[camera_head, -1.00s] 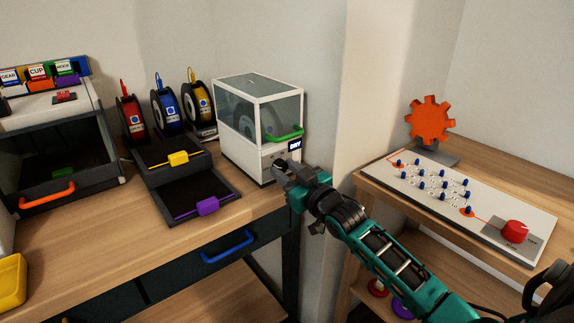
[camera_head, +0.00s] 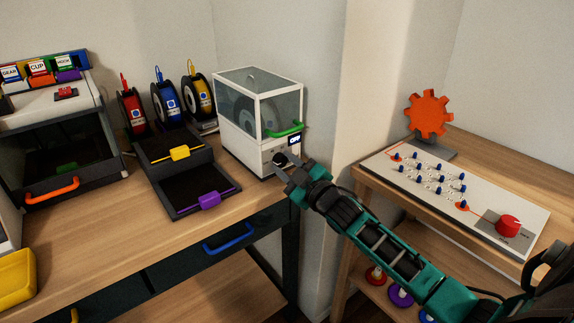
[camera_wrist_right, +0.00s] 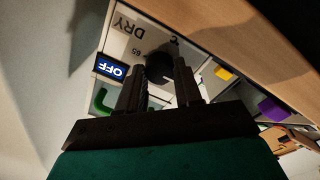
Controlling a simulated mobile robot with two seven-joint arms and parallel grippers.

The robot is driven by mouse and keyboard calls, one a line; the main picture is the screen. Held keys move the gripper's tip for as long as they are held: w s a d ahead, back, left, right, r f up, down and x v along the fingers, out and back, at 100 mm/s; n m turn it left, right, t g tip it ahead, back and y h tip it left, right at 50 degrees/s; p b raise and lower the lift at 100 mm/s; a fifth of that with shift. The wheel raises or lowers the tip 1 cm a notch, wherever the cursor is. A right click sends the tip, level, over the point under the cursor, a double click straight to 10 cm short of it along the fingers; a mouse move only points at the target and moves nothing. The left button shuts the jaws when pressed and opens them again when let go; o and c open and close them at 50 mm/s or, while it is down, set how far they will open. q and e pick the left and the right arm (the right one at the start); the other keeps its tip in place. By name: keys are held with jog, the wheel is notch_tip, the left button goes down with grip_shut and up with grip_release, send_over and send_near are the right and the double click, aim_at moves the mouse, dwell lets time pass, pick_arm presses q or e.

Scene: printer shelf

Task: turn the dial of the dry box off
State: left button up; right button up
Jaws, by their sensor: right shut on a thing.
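The dry box (camera_head: 245,138) is a white-framed box with clear panels and a green handle (camera_head: 284,131) at the back of the wooden desk. Its small display (camera_head: 294,141) sits on the lower front panel. In the right wrist view the display (camera_wrist_right: 110,69) reads OFF, upside down, beside the printed word DRY. The black dial (camera_wrist_right: 159,64) is between the fingertips of my right gripper (camera_head: 281,162), which is shut on it. Fingers hide part of the dial in the head view. My left gripper is out of view.
Two dark trays with a yellow handle (camera_head: 180,153) and a purple handle (camera_head: 210,199) stand left of the box, with filament spools (camera_head: 165,105) behind. A wall corner stands right of the box. A side table holds a white panel with a red knob (camera_head: 508,225).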

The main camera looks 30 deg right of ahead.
jog(key=o, duration=1)
jog(key=shift+o, duration=0.2)
jog(key=s+p, duration=0.1)
jog(key=s, duration=1.2)
jog(key=shift+d+f, duration=0.3)
jog(key=shift+f, duration=0.05)
jog(key=s+a+f+m+g+p, duration=0.1)
jog(key=s+a+f+m+g, duration=0.2)
jog(key=s+a+f, duration=0.3)
jog(key=s+a+f+m+g+y+p, duration=0.1)
jog(key=s+a+f+g, duration=0.3)
jog(key=a+f, duration=0.6)
jog(key=s+a+m+p, duration=0.1)
jog(key=s+a, duration=0.1)
jog(key=shift+s+f+m+g, duration=0.15)
jog(key=shift+s+m+g, duration=0.15)
jog(key=shift+m+g, duration=0.1)
